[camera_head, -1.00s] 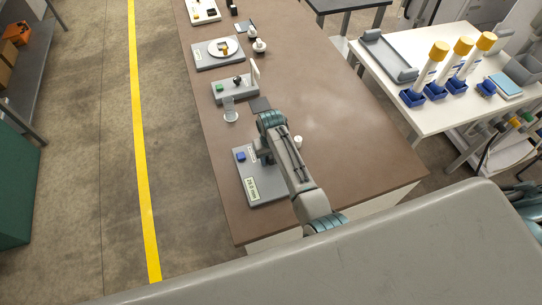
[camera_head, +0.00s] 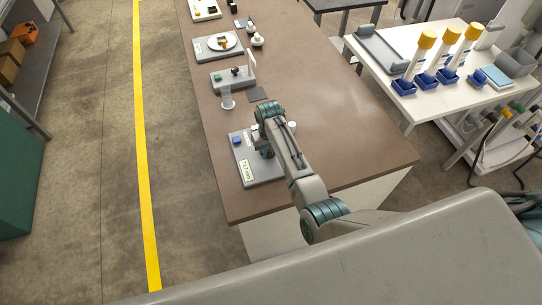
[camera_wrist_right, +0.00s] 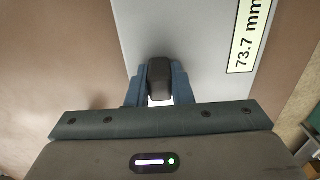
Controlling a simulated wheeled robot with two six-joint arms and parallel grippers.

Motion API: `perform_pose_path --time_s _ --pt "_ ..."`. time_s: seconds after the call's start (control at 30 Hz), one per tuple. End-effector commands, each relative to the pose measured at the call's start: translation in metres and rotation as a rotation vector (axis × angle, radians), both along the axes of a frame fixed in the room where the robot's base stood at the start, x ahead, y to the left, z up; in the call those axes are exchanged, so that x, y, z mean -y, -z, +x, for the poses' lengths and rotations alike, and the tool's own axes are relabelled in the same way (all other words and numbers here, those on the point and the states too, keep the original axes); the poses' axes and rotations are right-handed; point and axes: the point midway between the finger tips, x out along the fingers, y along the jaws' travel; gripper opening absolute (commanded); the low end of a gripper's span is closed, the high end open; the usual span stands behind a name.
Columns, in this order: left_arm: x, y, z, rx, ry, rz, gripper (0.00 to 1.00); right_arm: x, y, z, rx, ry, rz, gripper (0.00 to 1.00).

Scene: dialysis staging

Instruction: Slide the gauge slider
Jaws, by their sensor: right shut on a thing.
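The gauge is a flat grey plate (camera_head: 264,180) on the near end of the brown table. Its label (camera_wrist_right: 250,32) reads 73.7 mm in the right wrist view. A blue button (camera_head: 237,140) sits at the plate's far left corner. The slider is a dark rounded knob (camera_wrist_right: 160,72), seen in the right wrist view. My right gripper (camera_head: 265,152) is over the plate, and its fingers (camera_wrist_right: 160,92) are shut on the knob from both sides. The arm hides the knob and part of the plate in the head view. My left gripper is not in view.
A clear cup (camera_head: 227,98), a dark square pad (camera_head: 258,94) and a grey device with a green button (camera_head: 217,77) stand beyond the gauge. A small white object (camera_head: 292,126) is just right of my arm. The table's (camera_head: 335,120) right side is clear.

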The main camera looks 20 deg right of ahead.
Motion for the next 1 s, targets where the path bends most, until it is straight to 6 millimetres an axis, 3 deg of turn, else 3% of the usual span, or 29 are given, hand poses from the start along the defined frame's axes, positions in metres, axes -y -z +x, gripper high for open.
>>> perform_pose_path --time_s 0.17,0.27,0.37,0.4,0.5,0.63,0.83,1.0 --pt "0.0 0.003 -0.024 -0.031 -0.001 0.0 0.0 0.0 -0.006 0.009 0.008 0.001 0.001 0.0" --pt "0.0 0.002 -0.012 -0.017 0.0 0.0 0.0 0.0 -0.007 0.009 0.009 0.001 0.001 0.0" --pt "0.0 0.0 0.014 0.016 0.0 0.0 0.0 0.0 -0.006 0.009 0.008 0.001 0.0 0.0" --pt "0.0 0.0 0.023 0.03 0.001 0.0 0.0 0.0 -0.006 0.009 0.007 0.001 0.0 0.22" --pt "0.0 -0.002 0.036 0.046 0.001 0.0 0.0 0.0 -0.006 0.008 0.007 0.001 0.0 0.41" --pt "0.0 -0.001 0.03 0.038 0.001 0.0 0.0 0.0 -0.006 0.008 0.007 0.001 0.0 0.42" --pt "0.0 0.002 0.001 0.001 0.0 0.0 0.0 0.0 -0.007 0.009 0.008 0.001 0.0 0.42" --pt "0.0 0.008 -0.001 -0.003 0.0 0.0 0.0 0.0 -0.025 0.009 0.011 0.001 0.0 0.42"
